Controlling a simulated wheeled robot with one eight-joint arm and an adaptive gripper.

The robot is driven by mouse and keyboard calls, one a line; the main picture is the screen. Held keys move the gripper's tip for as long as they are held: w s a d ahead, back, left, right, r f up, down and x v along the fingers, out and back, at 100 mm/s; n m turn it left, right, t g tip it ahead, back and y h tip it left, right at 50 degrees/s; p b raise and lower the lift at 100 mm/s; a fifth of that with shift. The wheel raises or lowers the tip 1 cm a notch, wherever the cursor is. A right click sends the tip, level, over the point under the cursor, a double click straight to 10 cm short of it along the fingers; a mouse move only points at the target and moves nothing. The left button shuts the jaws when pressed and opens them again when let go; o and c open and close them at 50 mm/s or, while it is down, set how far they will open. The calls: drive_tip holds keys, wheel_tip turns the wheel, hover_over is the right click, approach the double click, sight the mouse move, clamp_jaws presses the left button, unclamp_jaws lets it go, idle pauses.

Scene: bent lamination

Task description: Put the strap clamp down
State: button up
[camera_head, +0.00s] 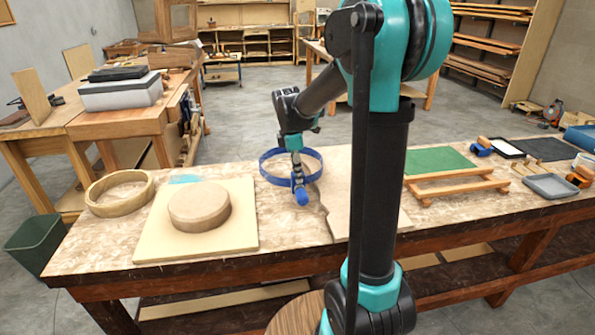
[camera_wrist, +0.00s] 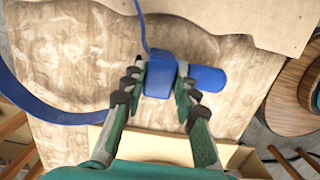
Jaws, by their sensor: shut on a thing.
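The blue strap clamp (camera_head: 316,158) is a loop of strap with a buckle and a stubby handle, over the middle of the workbench. In the wrist view its blue buckle block (camera_wrist: 161,76) sits between the fingers, the handle sticks out to the right, and the strap curves away at left. My gripper (camera_head: 297,172) comes down from above and is shut on the buckle; the wrist view also shows my gripper (camera_wrist: 158,88) from behind. Whether the loop touches the bench top cannot be told.
The workbench (camera_head: 105,238) carries a pale board (camera_head: 150,246) with a round wooden form (camera_head: 199,205) on it, left of the clamp. A bent wooden ring (camera_head: 119,208) lies farther left. A thin shaped sheet (camera_head: 338,205) lies just right of the clamp. A green mat (camera_head: 438,160) and wooden rack (camera_head: 455,188) are farther right.

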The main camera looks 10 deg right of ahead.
drive_tip(key=o, duration=1.1)
wheel_tip(320, 180, up, 13)
drive_tip(key=a, duration=0.1)
drive_tip(key=shift+a, duration=0.25)
drive_tip(key=shift+f, duration=0.1)
